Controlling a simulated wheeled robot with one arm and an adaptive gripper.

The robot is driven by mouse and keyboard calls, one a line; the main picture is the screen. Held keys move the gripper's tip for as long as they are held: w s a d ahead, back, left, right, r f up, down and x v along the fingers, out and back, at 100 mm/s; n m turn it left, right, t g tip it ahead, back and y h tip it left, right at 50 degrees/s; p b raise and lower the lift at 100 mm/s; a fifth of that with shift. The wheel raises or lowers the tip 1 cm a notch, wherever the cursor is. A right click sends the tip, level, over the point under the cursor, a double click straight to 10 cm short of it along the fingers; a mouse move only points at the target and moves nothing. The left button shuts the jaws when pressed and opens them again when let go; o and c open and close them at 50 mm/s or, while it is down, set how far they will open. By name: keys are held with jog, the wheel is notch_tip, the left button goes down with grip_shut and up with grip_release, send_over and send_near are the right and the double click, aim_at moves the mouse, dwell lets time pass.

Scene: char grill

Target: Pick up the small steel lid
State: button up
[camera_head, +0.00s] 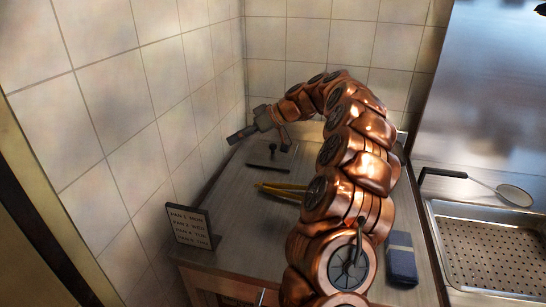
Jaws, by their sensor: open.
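I cannot make out the small steel lid with certainty. A small dark knob-like thing (273,153) stands on the counter near the back left corner, and I cannot tell whether it belongs to the lid. My gripper (260,141) is at the far left end of my arm, near the tiled wall. Its two fingers are spread apart with nothing seen between them. It appears above or behind the knob-like thing, at a height that is hard to judge. My copper-coloured arm hides much of the counter's middle and right.
A lettered sign (192,228) stands at the left edge.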

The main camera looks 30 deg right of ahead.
jog(key=w+d+f+t+h, duration=0.15)
jog(key=d+f, duration=0.25)
jog(key=d, duration=0.8)
jog(key=t+h+b, duration=0.1)
jog(key=t+h, duration=0.1)
send_near(274, 145)
jog(key=shift+w+f+y, duration=0.25)
jog(key=shift+w+f, duration=0.25)
jog(key=shift+w, duration=0.25)
jog(key=shift+x, duration=0.9)
jog(key=shift+w+a+f+p, duration=0.3)
jog(key=shift+w+a+p, duration=0.1)
jog(key=shift+w+p, duration=0.15)
jog(key=p+x, duration=0.1)
jog(key=x, duration=0.3)
jog(key=shift+a+f+p, duration=0.2)
jog(key=shift+a+p, duration=0.05)
jog(key=shift+p, duration=0.1)
grip_shut()
